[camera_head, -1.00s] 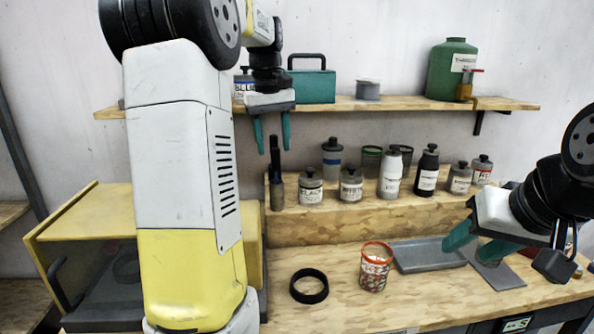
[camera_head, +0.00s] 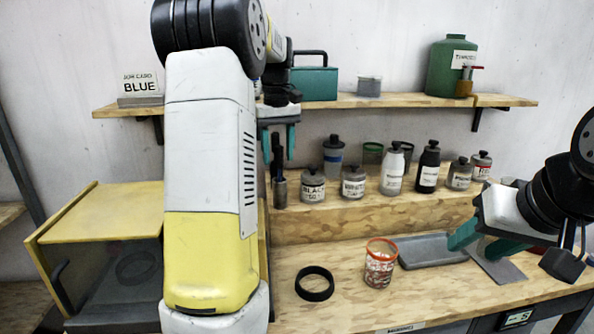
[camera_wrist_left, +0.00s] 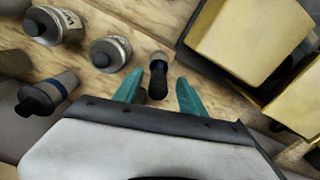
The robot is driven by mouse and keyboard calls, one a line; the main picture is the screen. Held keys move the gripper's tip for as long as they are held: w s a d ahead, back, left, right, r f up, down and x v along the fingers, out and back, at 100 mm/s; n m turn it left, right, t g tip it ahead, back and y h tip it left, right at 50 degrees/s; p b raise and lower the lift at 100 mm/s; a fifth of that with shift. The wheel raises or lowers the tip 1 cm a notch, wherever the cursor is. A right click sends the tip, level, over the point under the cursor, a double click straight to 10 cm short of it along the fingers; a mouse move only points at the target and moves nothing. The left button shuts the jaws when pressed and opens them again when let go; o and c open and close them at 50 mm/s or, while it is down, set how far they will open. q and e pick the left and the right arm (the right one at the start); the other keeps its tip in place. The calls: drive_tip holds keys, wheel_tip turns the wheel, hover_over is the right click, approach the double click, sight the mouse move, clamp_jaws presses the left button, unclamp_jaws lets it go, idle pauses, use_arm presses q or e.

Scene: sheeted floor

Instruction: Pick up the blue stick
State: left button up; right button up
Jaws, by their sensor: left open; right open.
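No clearly blue stick shows. A slim dark-handled tool (camera_head: 279,187) with a grey-brown lower part stands upright at the left end of the raised wooden step. My left gripper (camera_head: 278,149) is open, fingers down, above it in the head view. In the left wrist view the dark-handled tool (camera_wrist_left: 158,77) shows between the two teal fingertips of my left gripper (camera_wrist_left: 159,80), with gaps on both sides. A job card (camera_head: 140,86) on the shelf reads BLUE. My right gripper (camera_head: 470,251) is open and empty, low at the right by a grey tray (camera_head: 432,252).
Grey-lidded paint jars (camera_head: 313,187) and bottles line the step, close to the right of the tool. A yellow cabinet (camera_head: 105,212) stands at the left. A black ring (camera_head: 314,283) and a red-rimmed cup (camera_head: 379,266) are on the bench. The shelf (camera_head: 400,100) runs above.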

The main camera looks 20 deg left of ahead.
sight(279, 167)
use_arm(q)
drive_tip(key=shift+w+f, duration=0.1)
drive_tip(key=shift+f, duration=1.9)
clamp_jaws()
wheel_tip(279, 167, up, 10)
drive_tip(key=shift+r, duration=0.1)
drive_tip(key=c, duration=0.8)
unclamp_jaws()
clamp_jaws()
